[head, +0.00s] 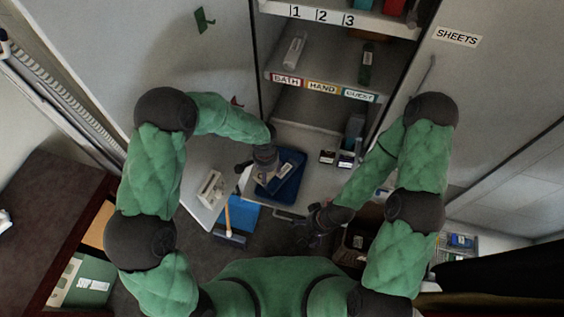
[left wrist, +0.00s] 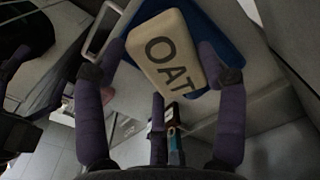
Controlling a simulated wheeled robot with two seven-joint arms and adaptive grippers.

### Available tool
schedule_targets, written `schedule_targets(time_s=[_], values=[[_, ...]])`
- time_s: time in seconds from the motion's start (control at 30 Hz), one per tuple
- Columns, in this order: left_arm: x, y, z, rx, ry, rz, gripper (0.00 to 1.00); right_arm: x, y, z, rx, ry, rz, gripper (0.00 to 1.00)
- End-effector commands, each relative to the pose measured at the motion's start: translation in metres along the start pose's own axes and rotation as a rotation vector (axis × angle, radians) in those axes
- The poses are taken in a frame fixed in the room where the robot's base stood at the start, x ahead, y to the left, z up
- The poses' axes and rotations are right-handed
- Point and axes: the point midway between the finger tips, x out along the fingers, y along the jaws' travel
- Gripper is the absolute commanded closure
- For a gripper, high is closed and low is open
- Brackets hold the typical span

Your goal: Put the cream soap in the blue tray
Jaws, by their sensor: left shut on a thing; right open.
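The cream soap (left wrist: 165,50) is a pale rounded block marked "OAT" in the left wrist view. My left gripper (left wrist: 162,62) is shut on it, one finger at each side. In the head view my left gripper (head: 270,174) is over the blue tray (head: 292,188), with a pale bit of the soap (head: 284,171) showing by its tips. The tray's blue also shows behind the soap in the left wrist view (left wrist: 224,42). I cannot tell whether the soap touches the tray. My right gripper (head: 312,230) is open and empty, right of and below the tray.
Two small dark boxes (head: 336,158) stand right of the tray. A white holder (head: 211,188) is at the left, with a wooden-handled brush (head: 228,218) near it. Labelled shelves (head: 320,88) rise behind. A dark basket (head: 352,245) is below right.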

Motion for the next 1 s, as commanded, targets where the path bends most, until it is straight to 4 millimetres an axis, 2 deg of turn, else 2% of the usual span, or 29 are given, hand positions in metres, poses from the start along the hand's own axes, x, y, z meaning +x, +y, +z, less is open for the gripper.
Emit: schedule_targets(time_s=[0.5,0.7,0.83,1.0], values=[[0.041,-0.033,-0.078,-0.003,0.001,0.000,0.67,0.009,0.003,0.000,0.000,0.000,0.000,0.03],[0.076,-0.044,-0.102,-0.003,0.000,0.000,0.67,0.029,0.011,-0.001,0.000,-0.001,0.000,0.03],[0.089,-0.048,-0.113,-0.002,0.001,-0.001,0.67,0.037,0.013,-0.001,0.000,0.000,0.000,0.03],[0.093,-0.051,-0.118,-0.002,0.000,0.000,0.67,0.040,0.014,-0.001,0.000,0.000,0.000,0.03]])
